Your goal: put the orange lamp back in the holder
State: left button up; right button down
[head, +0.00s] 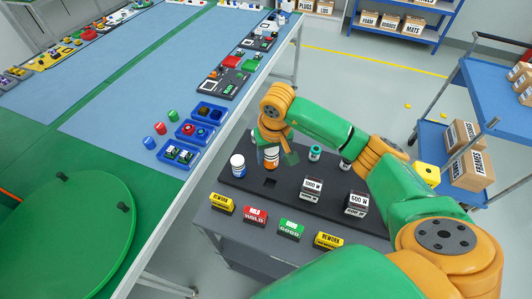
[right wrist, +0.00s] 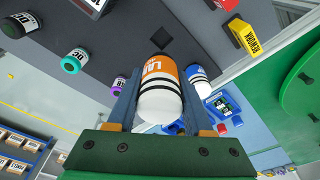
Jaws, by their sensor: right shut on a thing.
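The orange lamp (head: 271,160), orange and white with dark bands, is between the fingers of my right gripper (head: 272,152). In the right wrist view the orange lamp (right wrist: 162,88) sits lengthwise between both fingers of the gripper (right wrist: 160,80), its white rounded end toward the camera. The dark holder board (head: 228,188) lies below, with an empty square hole (head: 269,183) just in front of the lamp. A blue-and-white lamp (head: 238,165) stands on the board to the left. I cannot tell whether the orange lamp touches the board. My left gripper is not in view.
A teal lamp (head: 315,153) and a black-and-white one (head: 345,164) stand to the right. Blocks marked 1000 W (head: 312,188) and 500 W (head: 356,203) stand on the board. Coloured sign blocks, including a red one (head: 255,215), line its front. Blue bins (head: 178,153) lie on the table.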

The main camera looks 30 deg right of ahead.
notch_tip(320, 180, down, 7)
jog(key=b, duration=0.5)
jog(key=shift+f, duration=0.15)
jog(key=shift+f+b, duration=0.2)
jog(key=shift+b, duration=0.3)
jog(key=shift+r, duration=0.1)
jog(key=shift+f+b, duration=1.4)
jog(key=shift+b, duration=0.25)
jog(key=shift+c, duration=1.1)
grip_release()
